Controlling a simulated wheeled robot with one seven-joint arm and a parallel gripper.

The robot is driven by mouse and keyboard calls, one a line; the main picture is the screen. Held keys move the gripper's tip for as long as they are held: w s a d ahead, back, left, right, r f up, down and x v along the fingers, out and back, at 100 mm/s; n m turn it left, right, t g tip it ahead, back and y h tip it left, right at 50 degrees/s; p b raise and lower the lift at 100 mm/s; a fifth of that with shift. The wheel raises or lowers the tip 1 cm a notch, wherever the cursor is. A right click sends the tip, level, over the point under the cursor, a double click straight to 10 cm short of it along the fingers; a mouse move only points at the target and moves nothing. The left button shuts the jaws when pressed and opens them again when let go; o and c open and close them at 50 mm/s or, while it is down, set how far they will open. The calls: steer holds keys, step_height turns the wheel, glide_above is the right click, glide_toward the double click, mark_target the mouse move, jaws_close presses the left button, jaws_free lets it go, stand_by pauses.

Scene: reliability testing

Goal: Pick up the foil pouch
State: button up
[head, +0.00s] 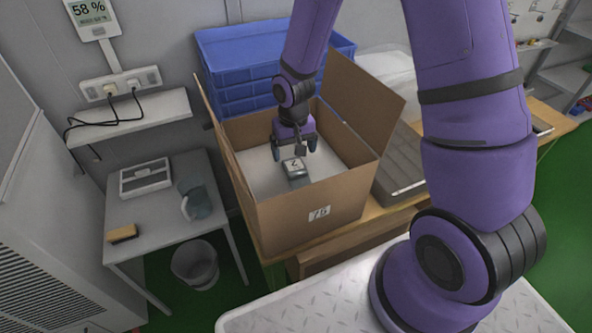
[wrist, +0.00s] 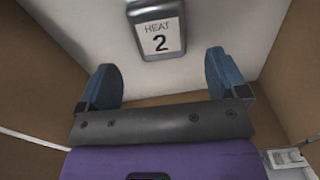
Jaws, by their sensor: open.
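The foil pouch (head: 296,174) is small and dark grey with a white label, and it lies on the white floor of the open cardboard box (head: 313,217). In the wrist view the pouch (wrist: 157,29) is at the top, its label reads "HEAT 2", and its upper end is cut off. My gripper (head: 288,150) is inside the box, above the pouch. Its two blue fingers are spread apart with nothing between them. In the wrist view my gripper (wrist: 163,80) has the pouch just beyond its fingertips, apart from them.
The box walls stand close around my gripper, and flaps rise at its left and right. Blue crates (head: 248,48) are stacked behind it. A grey case (head: 400,180) lies at its right. A side table (head: 155,236) with a jug (head: 196,203) stands at left.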

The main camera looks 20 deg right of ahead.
mark_target(293, 162)
steer(key=shift+w+f, duration=0.15)
steer(key=shift+f, duration=2.2)
steer(key=c, duration=1)
